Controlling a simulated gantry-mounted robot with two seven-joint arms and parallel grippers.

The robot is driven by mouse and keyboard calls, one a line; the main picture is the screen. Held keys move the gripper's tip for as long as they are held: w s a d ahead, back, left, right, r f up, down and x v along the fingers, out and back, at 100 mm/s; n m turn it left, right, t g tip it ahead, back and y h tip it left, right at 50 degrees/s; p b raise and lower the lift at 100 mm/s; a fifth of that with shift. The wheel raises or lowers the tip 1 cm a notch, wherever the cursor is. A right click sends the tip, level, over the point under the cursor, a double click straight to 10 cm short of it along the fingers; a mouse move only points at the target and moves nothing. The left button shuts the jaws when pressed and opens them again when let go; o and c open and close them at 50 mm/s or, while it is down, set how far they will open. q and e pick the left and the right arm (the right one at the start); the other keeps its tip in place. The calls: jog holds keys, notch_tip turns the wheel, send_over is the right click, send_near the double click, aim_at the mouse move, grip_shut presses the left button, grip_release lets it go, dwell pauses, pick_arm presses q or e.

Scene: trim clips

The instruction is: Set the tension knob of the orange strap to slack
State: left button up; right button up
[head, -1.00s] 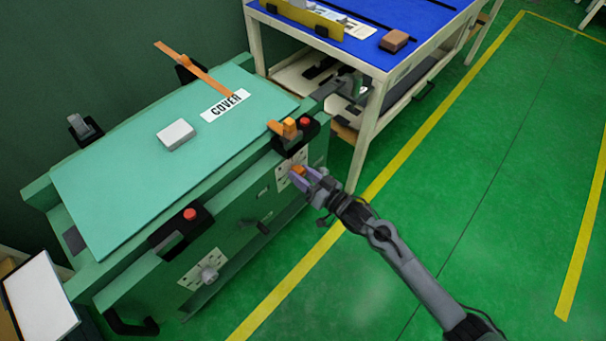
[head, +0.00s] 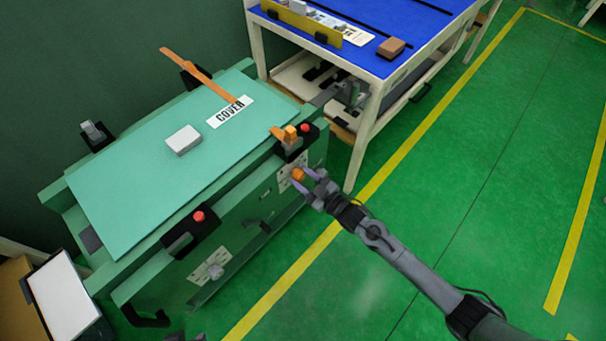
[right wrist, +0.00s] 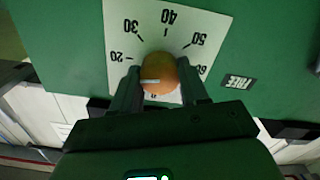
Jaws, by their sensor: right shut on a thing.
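The orange tension knob (head: 298,174) sits on a white dial plate on the front of the green bench, below the orange strap's buckle (head: 290,132). The orange strap (head: 200,75) shows over the green cover. My right gripper (head: 302,180) is shut on the knob, one finger on each side. In the right wrist view the knob (right wrist: 160,75) is between the fingers, with a short white mark on its left side. Its dial plate (right wrist: 190,25) reads 20 to 60 around it; its lower part is hidden.
A FREE label (right wrist: 238,82) is right of the dial in the wrist view. A grey knob (head: 215,271) on another plate and a red button (head: 198,216) are further left. A blue-topped table (head: 400,25) stands behind. The green floor at right is open.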

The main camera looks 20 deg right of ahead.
jog(key=n, duration=0.1)
jog(key=n+p, duration=0.1)
jog(key=n, duration=0.1)
jog(key=shift+a+r+n, duration=0.1)
jog(key=shift+r+n, duration=0.15)
jog(key=shift+n, duration=0.15)
jog(key=n+p, duration=0.1)
jog(key=n, duration=0.3)
jog(key=shift+n, duration=0.3)
jog(key=n+p, duration=0.1)
jog(key=n, duration=0.5)
jog(key=shift+f+p, duration=0.1)
jog(key=shift+p, duration=0.3)
jog(key=shift+n, duration=0.6)
jog(key=o, duration=0.7)
jog(key=shift+c, duration=0.2)
jog(key=o, duration=0.4)
jog(key=shift+f, duration=0.15)
